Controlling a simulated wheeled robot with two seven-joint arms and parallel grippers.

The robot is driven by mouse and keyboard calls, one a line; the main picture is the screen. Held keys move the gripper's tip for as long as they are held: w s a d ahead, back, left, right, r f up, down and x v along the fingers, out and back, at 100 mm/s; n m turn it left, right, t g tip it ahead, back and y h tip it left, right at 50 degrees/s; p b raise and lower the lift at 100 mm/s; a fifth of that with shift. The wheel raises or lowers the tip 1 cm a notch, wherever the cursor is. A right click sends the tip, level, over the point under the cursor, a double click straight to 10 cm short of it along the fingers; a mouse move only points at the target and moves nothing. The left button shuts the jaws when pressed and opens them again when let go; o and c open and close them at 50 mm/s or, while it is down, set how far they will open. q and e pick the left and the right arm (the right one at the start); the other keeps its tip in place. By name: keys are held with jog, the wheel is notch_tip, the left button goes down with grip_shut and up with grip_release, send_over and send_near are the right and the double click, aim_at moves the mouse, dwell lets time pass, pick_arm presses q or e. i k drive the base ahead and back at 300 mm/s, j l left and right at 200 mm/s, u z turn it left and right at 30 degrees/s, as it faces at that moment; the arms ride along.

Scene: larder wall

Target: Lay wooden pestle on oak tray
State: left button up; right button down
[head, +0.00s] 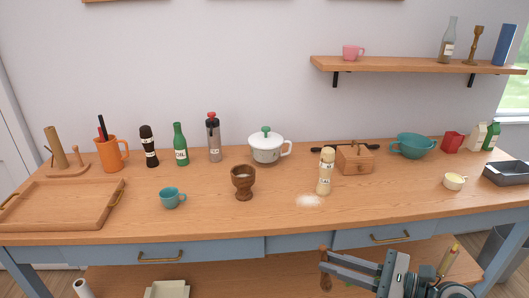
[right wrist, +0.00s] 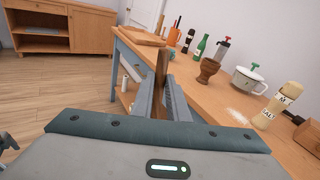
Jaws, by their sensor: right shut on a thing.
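The wooden pestle (head: 324,254) is a short brown stick. It is held at the fingertips of my right gripper (head: 328,267), in front of the table's front edge and below its top. In the right wrist view the pestle (right wrist: 161,62) stands up between the two grey fingers, which are shut on it. The oak tray (head: 65,202) lies on the left end of the table, empty, with brass handles. It also shows far off in the right wrist view (right wrist: 146,40). My right gripper is well to the right of the tray. My left gripper is not in view.
A teal cup (head: 172,198) and a dark wooden mortar (head: 243,183) stand right of the tray. A salt mill (head: 325,172) stands by spilled white grains. An orange mug (head: 109,153) and bottles line the back. The table's front strip is mostly clear.

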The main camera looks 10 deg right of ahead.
aim_at(57, 213)
jog(key=i+j, duration=0.1)
jog(key=j, duration=0.5)
jog(key=i+j, duration=0.1)
jog(key=j, duration=0.5)
jog(key=i+j, duration=0.1)
jog(key=j, duration=0.5)
jog(key=i+j, duration=0.15)
jog(key=j, duration=0.45)
jog(key=i+j, duration=0.1)
jog(key=j, duration=0.5)
jog(key=i+j, duration=0.1)
jog(key=j, duration=0.5)
jog(key=i+j, duration=0.1)
jog(key=j, duration=0.5)
jog(key=z, duration=0.05)
